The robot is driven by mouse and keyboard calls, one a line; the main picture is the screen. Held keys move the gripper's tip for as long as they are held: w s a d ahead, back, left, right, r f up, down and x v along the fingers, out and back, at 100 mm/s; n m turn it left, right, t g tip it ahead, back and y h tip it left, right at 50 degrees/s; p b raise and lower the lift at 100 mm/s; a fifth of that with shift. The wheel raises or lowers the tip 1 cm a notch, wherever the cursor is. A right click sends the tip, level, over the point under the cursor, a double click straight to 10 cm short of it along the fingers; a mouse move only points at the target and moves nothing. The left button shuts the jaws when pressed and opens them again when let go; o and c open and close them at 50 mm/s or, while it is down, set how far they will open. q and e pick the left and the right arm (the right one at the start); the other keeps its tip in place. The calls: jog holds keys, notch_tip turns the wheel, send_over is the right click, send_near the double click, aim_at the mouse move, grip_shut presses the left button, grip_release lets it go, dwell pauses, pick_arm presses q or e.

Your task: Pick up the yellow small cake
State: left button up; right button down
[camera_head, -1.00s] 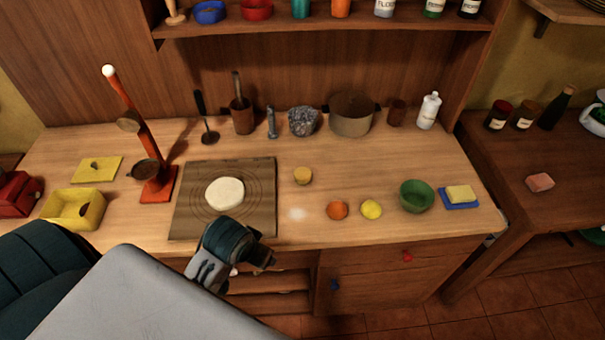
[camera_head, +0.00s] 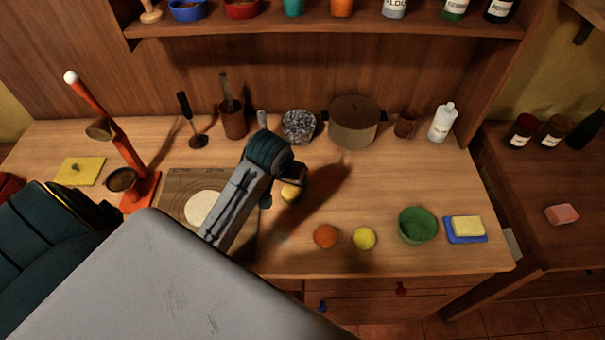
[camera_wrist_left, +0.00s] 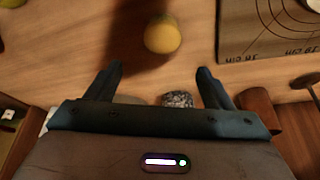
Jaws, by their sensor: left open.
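The small yellow cake (camera_head: 290,194) is a low round piece on the counter, to the right of the dough board, partly hidden by my left gripper in the head view. My left gripper (camera_head: 282,187) hangs over it with its arm reaching in across the board. In the left wrist view the cake (camera_wrist_left: 162,37) lies just beyond the open fingertips (camera_wrist_left: 159,70), about centred between them. The fingers are apart and hold nothing. My right gripper is not in view.
An orange fruit (camera_head: 325,236), a yellow fruit (camera_head: 364,238), a green bowl (camera_head: 417,225) and a sponge (camera_head: 467,226) stand to the right. The board (camera_head: 181,181) with pale dough (camera_head: 203,207) is left. A pot (camera_head: 354,122) and a grey mortar-like bowl (camera_head: 298,126) stand behind.

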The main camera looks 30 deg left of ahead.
aim_at(291, 190)
pick_arm(q)
jog(key=shift+w+f, duration=0.15)
jog(key=shift+f, duration=0.25)
jog(key=f, duration=0.1)
jog(key=f+p, duration=0.1)
jog(key=shift+a+f, duration=0.2)
jog(key=shift+f, duration=0.2)
jog(key=shift+w+f, duration=0.1)
jog(key=shift+f, duration=0.2)
jog(key=shift+w+f, duration=0.25)
jog(key=shift+f, duration=0.05)
jog(key=p+x, duration=0.2)
jog(key=x, duration=0.1)
jog(key=shift+f, duration=0.2)
jog(key=shift+w+f+p, duration=0.1)
jog(key=shift+f+p, duration=0.25)
jog(key=shift+f, duration=0.05)
jog(key=shift+w+f, duration=0.1)
jog(key=shift+f, duration=0.25)
jog(key=c, duration=1)
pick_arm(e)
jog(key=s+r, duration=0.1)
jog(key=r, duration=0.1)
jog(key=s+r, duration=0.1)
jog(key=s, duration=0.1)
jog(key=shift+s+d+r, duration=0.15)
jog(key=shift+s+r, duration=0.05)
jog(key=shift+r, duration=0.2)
